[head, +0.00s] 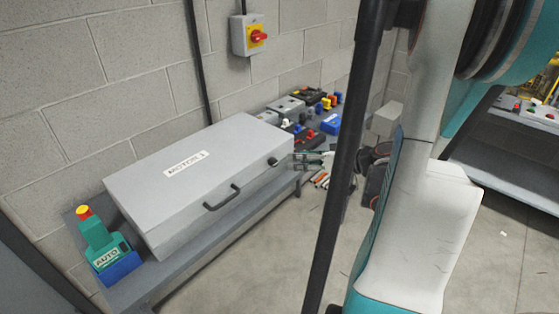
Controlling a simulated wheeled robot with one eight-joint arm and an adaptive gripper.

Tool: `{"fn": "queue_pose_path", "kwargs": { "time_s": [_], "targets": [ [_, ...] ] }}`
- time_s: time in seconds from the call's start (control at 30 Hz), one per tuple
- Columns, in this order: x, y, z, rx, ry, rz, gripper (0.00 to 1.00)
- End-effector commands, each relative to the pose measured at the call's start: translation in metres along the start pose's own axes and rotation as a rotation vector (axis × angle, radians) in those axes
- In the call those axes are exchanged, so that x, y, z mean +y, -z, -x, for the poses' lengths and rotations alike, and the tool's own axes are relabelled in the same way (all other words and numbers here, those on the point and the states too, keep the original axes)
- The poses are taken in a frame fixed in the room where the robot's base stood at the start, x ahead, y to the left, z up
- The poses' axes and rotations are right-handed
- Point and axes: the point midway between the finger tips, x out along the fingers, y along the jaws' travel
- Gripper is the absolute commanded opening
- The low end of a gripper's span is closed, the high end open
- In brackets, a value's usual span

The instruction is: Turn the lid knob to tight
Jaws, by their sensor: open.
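A large grey box with a lid (190,195) stands on a bench along the wall, with a white label on its sloping top and a dark handle (222,197) on its front side. A small dark round knob (273,162) sits near the box's right end, to the right of the handle. My gripper (296,161) is just right of the knob, its fingers open and pointing left toward it. Whether the fingertips touch the knob, or how it is turned, I cannot tell at this size.
A green and blue unit marked AUTO with a red and yellow button (100,245) stands left of the box. Several small coloured devices (310,115) crowd the bench behind the right end. A red and yellow switch (258,37) hangs on the wall. The floor in front is mostly clear.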

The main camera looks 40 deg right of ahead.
Motion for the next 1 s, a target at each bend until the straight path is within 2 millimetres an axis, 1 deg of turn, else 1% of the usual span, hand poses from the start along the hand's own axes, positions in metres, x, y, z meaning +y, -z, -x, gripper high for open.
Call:
{"fn": "queue_pose_path", "kwargs": {
  "time_s": [0.03, 0.1, 0.2, 0.27, 0.37, 0.47, 0.8, 1.0],
  "targets": [
    [0.008, -0.01, 0.01, 0.01, -0.004, 0.028, 0.44],
    [0.013, -0.017, 0.021, 0.02, -0.001, 0.067, 0.44],
    [0.015, -0.024, 0.029, 0.027, 0.002, 0.101, 0.44],
    [0.015, -0.025, 0.029, 0.029, 0.003, 0.112, 0.44],
    [0.015, -0.026, 0.024, 0.029, 0.006, 0.117, 0.44],
    [0.015, -0.026, 0.01, 0.028, 0.007, 0.117, 0.44],
    [0.014, -0.025, -0.057, 0.028, 0.008, 0.117, 0.44],
    [0.014, -0.023, -0.089, 0.027, 0.006, 0.116, 0.44]
  ]
}}
